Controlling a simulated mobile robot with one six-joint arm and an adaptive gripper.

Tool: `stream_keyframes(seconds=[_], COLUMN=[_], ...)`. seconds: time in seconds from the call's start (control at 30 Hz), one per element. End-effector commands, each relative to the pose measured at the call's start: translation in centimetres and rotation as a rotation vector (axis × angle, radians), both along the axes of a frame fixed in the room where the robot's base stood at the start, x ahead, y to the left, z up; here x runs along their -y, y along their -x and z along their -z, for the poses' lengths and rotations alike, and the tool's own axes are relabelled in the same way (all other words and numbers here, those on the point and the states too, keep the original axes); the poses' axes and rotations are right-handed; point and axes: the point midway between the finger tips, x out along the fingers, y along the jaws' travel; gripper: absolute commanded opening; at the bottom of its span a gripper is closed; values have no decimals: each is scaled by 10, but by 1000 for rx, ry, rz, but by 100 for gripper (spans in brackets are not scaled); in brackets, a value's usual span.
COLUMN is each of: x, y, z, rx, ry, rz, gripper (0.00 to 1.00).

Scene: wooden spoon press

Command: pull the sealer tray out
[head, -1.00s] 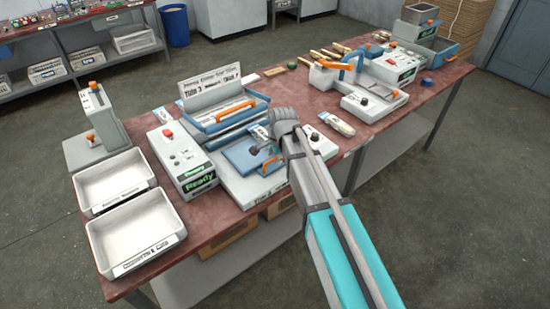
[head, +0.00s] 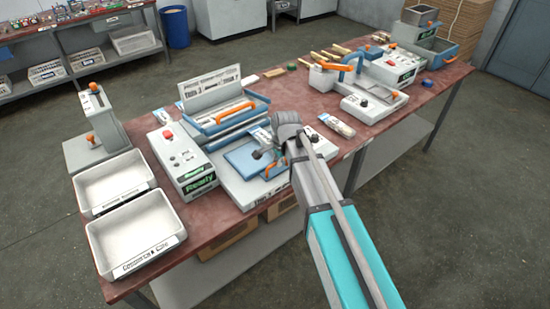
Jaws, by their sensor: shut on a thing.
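The sealer stands on the near side of the bench, with a grey control box (head: 183,160) showing a green "Ready" sign. Its blue tray (head: 240,155) lies flat on a light grey base (head: 235,190), toward the front edge. An orange handle (head: 270,171) is at the tray's front right. My gripper (head: 266,161) is at this handle, coming from the right, and is shut on it. The fingertips are small and partly hidden by my wrist. Behind the tray is the sealer's raised blue frame with an orange bar (head: 235,111).
Two empty white bins (head: 135,232) stand at the bench's left end. A clear packet (head: 336,125) lies right of my wrist. The floor in front of the bench is clear.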

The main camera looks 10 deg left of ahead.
Motion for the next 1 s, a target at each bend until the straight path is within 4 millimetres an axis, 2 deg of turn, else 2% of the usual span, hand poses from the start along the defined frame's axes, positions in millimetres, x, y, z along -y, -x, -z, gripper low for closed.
stream_keyframes(seconds=[0.03, 0.2, 0.53, 0.57, 0.73, 1.0], x=[9, 25, 28, 28, 28, 26], y=[9, 22, 24, 24, 24, 23], z=[0, 0, 1, 1, 1, 0], rx=[-1, -1, -4, -5, -3, -1], ry=[2, 2, 7, 7, 5, 3], rz=[2, 0, 0, 0, 0, 0], gripper=[0, 0, 0, 20, 51, 51])
